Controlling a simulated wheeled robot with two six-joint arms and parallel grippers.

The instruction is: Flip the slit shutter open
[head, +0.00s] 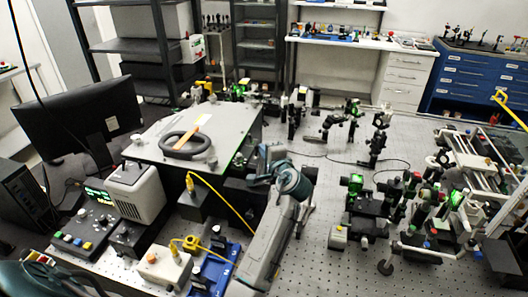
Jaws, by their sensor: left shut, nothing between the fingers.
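A large grey flat-topped box (225,125), which looks like the spectrometer housing, stands left of centre in the head view. I cannot make out the slit shutter; it is too small to tell or hidden near my arm. My left gripper (264,161) is beside the near right edge of the box, shut and empty. Its grey and teal arm rises from the bottom middle and hides part of the bench behind it. I cannot tell whether the gripper touches anything. My right gripper is not in view.
A black ring (187,144) and an orange strip lie on the box. A yellow cable (222,196) runs left of my arm. Optics on posts (378,138) stand behind and to the right. A monitor (85,115) is at left.

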